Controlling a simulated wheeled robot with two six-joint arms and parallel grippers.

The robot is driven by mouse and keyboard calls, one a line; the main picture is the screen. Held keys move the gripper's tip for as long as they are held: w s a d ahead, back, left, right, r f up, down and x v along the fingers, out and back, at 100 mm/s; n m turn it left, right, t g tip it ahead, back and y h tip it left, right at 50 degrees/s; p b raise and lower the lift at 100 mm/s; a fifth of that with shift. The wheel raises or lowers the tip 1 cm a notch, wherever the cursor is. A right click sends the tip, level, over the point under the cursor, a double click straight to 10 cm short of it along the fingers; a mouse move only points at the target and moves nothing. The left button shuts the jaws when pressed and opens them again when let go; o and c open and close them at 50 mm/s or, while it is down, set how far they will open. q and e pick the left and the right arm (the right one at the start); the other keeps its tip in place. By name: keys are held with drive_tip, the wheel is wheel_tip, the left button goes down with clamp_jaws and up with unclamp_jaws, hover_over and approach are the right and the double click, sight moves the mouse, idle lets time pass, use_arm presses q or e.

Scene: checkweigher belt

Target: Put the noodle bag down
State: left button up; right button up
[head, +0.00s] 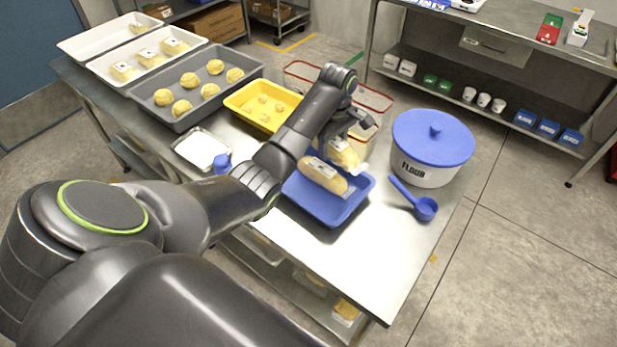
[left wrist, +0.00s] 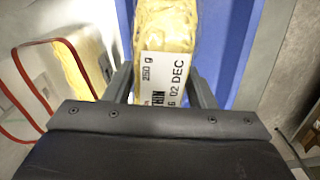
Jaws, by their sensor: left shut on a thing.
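My left gripper (head: 345,140) is shut on the noodle bag, a clear bag of yellow noodles (head: 346,155). It is over the back part of the blue tray (head: 345,212). In the left wrist view the noodle bag (left wrist: 165,30) sits between the fingers, with its white label, reading 250 g and 02 DEC, nearest me. The blue tray (left wrist: 225,50) shows behind it. I cannot tell whether the bag touches the tray. A tan, labelled pack (head: 325,178) lies in the tray just in front. My right gripper is not in view.
A red-rimmed wire basket (head: 378,97) stands behind the tray. A flour tub (head: 432,150) and a blue scoop (head: 424,208) are to the right.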

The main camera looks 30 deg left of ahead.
use_arm(q)
drive_tip(key=shift+s+a+f+m, duration=0.15)
drive_tip(key=shift+s+f+m, duration=0.2)
drive_tip(key=shift+m, duration=0.45)
drive_tip(key=shift+s+a+f+m, duration=0.1)
drive_tip(key=shift+a+f+m, duration=0.05)
drive_tip(key=shift+m, duration=0.65)
drive_tip(key=shift+s+a+m, duration=0.15)
drive_tip(key=shift+s+m, duration=0.05)
drive_tip(key=shift+m, duration=0.8)
drive_tip(key=m, duration=0.2)
drive_tip(key=m+p, duration=0.1)
drive_tip(key=s+r+m, duration=0.1)
drive_tip(key=m, duration=0.1)
drive_tip(key=shift+a+r+m, duration=0.1)
drive_tip(key=shift+a+m, duration=0.2)
drive_tip(key=s+a+r+m+p, duration=0.1)
drive_tip(key=s+r+m+p, duration=0.15)
drive_tip(key=m, duration=0.95)
drive_tip(key=s+a+r+m+p, duration=0.1)
drive_tip(key=s+r+m+p, duration=0.2)
drive_tip(key=m, duration=0.8)
drive_tip(key=shift+m, duration=0.3)
drive_tip(key=shift+w+f+b, duration=0.15)
drive_tip(key=shift+f+b, duration=2)
drive_tip(key=shift+f, duration=3.25)
